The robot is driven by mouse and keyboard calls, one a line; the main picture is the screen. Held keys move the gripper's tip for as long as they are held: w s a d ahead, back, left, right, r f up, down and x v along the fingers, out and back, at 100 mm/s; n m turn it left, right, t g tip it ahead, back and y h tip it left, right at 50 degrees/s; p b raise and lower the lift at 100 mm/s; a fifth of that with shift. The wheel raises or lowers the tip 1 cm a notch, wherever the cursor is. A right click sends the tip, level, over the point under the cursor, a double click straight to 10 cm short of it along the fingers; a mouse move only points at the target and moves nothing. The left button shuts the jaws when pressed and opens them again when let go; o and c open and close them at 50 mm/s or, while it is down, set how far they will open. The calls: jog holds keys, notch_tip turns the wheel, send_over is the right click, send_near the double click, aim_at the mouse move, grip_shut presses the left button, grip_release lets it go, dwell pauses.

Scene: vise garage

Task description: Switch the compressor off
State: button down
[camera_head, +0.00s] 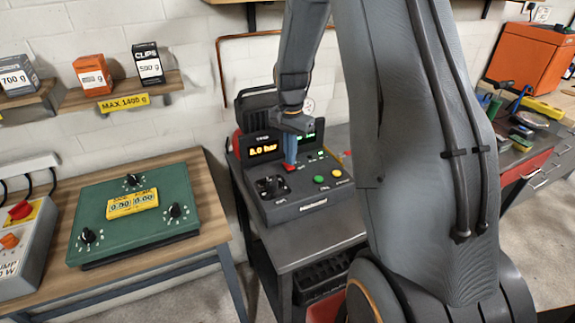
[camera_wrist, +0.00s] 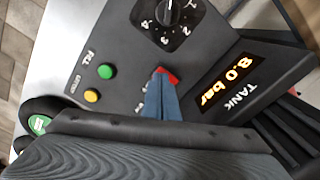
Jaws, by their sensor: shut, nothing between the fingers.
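The compressor's control box (camera_head: 315,205) is dark grey and stands on a bench in the head view. Its lit tank display (camera_head: 264,150) reads 8.0 bar, also seen in the wrist view (camera_wrist: 218,86). A red switch (camera_wrist: 170,74) sits on the panel between the display and the round buttons. My gripper (camera_head: 290,160) points down at the panel with its blue fingers together and empty. In the wrist view the fingertips (camera_wrist: 160,78) lie right at the red switch and partly cover it. I cannot tell whether they touch it.
A black dial (camera_head: 270,186), a green button (camera_head: 319,179) and a yellow button (camera_head: 337,173) are close by on the panel. A green box with knobs (camera_head: 150,240) stands on the wooden table at left. My arm hides part of the bench at right.

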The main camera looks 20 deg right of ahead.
jog(key=shift+f+b, duration=0.3)
jog(key=shift+f, duration=0.45)
dwell(0.8)
jog(key=shift+r, duration=0.1)
notch_tip(320, 180, up, 7)
jog(key=p, duration=0.4)
jog(key=shift+p, duration=0.35)
dwell(0.4)
jog(key=s+a+n+b, duration=0.1)
jog(key=s+a+n, duration=0.3)
jog(key=s, duration=0.3)
jog(key=s+a+n+t+b, duration=0.1)
jog(key=s+a+n+b, duration=0.1)
jog(key=s+a+n, duration=0.2)
jog(key=s+a+n+b, duration=0.2)
jog(key=s+a+n, duration=0.2)
jog(key=s, duration=0.6)
jog(key=shift+r, duration=0.45)
